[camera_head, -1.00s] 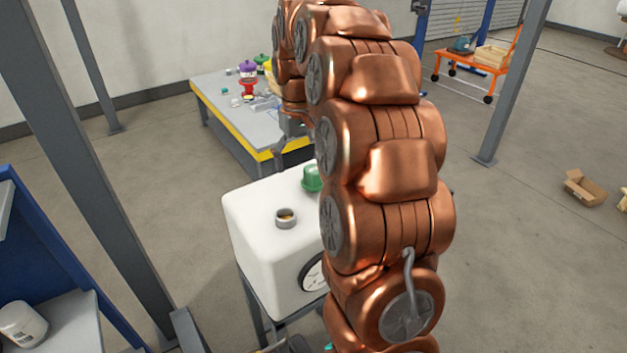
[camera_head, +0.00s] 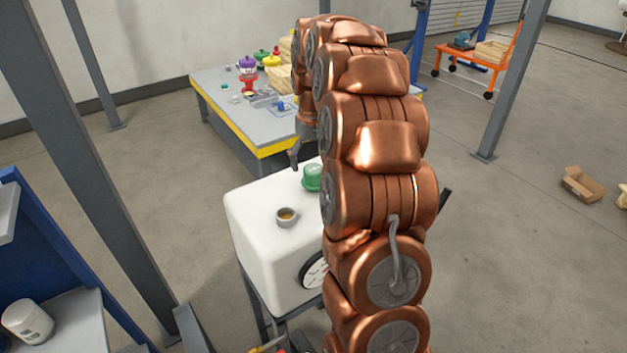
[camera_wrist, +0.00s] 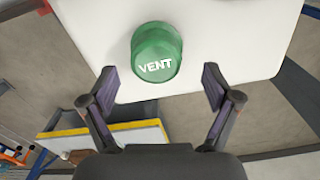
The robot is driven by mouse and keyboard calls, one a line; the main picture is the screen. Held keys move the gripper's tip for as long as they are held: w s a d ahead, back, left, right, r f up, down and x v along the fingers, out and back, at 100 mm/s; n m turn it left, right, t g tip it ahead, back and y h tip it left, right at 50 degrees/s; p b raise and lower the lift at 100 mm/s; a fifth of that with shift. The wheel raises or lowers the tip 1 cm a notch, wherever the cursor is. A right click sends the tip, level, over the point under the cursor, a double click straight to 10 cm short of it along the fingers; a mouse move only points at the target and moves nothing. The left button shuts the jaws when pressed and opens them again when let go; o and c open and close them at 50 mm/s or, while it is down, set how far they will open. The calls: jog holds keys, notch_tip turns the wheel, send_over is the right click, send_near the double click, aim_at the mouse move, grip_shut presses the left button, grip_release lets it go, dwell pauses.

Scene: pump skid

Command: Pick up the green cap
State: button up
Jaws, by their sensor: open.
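The green cap (camera_head: 312,177) sits on top of the white tank (camera_head: 262,240), partly hidden behind my arm. In the wrist view the cap (camera_wrist: 157,52) shows large, with the word VENT on it. My gripper (camera_wrist: 160,88) is open there, one finger to each side and below the cap in the picture. The cap lies just beyond the fingertips, and nothing is between the fingers. In the head view one finger of my gripper (camera_head: 294,158) shows above the tank, up and left of the cap; the rest is hidden by my arm.
An open grey neck (camera_head: 287,217) stands on the tank, left of the cap. A round gauge (camera_head: 314,270) is on the tank's side. Behind is a table (camera_head: 235,117) with coloured items. Steel posts (camera_head: 100,160) stand at the left.

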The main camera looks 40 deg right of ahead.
aim_at(314, 169)
jog(key=shift+s+d+f+p, duration=0.1)
jog(key=shift+f+p, duration=0.2)
jog(key=shift+f, duration=0.05)
jog(key=shift+d+f+p, duration=0.1)
jog(key=shift+f+p, duration=0.4)
jog(key=shift+f, duration=1.15)
jog(key=c, duration=1.5)
jog(key=shift+r, duration=0.1)
jog(key=shift+r+b, duration=1.05)
jog(key=shift+r, duration=0.6)
jog(key=s+b, duration=0.1)
jog(key=s, duration=0.4)
jog(key=s+a+r+b, duration=0.1)
jog(key=s+b, duration=0.1)
jog(key=s, duration=0.3)
jog(key=s+a+b, duration=0.1)
jog(key=s+b, duration=0.1)
jog(key=s, duration=0.3)
jog(key=shift+s+a+r, duration=0.25)
jog(key=shift+s+r, duration=0.05)
jog(key=shift+s, duration=0.1)
